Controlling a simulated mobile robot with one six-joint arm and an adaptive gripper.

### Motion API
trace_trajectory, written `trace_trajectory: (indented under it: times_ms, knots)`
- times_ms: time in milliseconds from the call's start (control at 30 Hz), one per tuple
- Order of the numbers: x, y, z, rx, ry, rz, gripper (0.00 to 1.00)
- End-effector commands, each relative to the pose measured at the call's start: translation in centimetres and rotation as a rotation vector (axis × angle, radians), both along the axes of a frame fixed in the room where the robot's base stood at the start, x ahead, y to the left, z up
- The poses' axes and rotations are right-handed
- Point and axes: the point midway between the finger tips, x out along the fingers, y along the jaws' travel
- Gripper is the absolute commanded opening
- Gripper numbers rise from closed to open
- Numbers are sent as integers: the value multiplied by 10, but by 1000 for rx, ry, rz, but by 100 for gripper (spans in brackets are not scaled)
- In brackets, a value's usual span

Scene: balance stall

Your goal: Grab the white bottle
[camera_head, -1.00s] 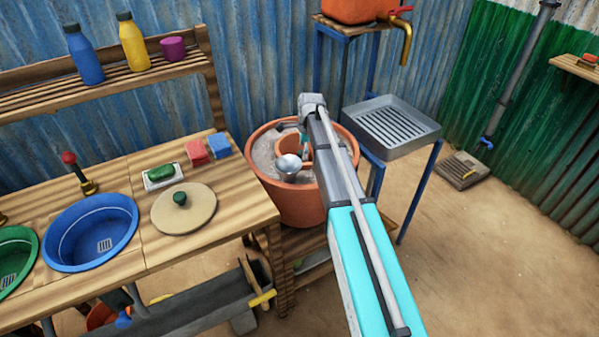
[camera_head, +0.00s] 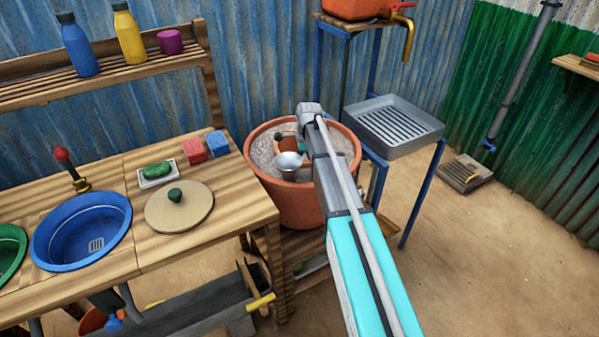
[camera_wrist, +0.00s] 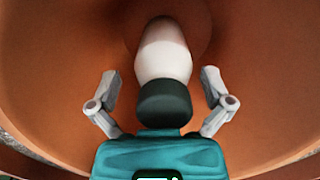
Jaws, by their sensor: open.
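The white bottle (camera_wrist: 164,50) with a dark grey-green cap (camera_wrist: 164,103) shows in the wrist view, inside an orange clay pot (camera_wrist: 60,60). Its cap points towards my gripper. My gripper (camera_wrist: 160,82) is open, with one finger on each side of the bottle and a visible gap on both sides. The bottle's far end is in shade. In the head view I cannot make out the bottle; my arm covers part of the large clay pot (camera_head: 285,205).
A wooden counter (camera_head: 155,250) with a blue basin (camera_head: 82,230) is left. A grey drain tray (camera_head: 393,125) on blue legs stands right. The ground at right is mostly clear.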

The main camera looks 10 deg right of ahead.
Motion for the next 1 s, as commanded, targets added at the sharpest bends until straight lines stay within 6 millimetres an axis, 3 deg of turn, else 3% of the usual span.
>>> trace_trajectory:
  times_ms: [367, 833, 1000]
  knots:
    - [0, 0, 0, 0, 0, 0, 100]
    - [0, 0, 0, 0, 0, 0, 13]
    - [0, -1, 0, 0, 0, -1, 11]
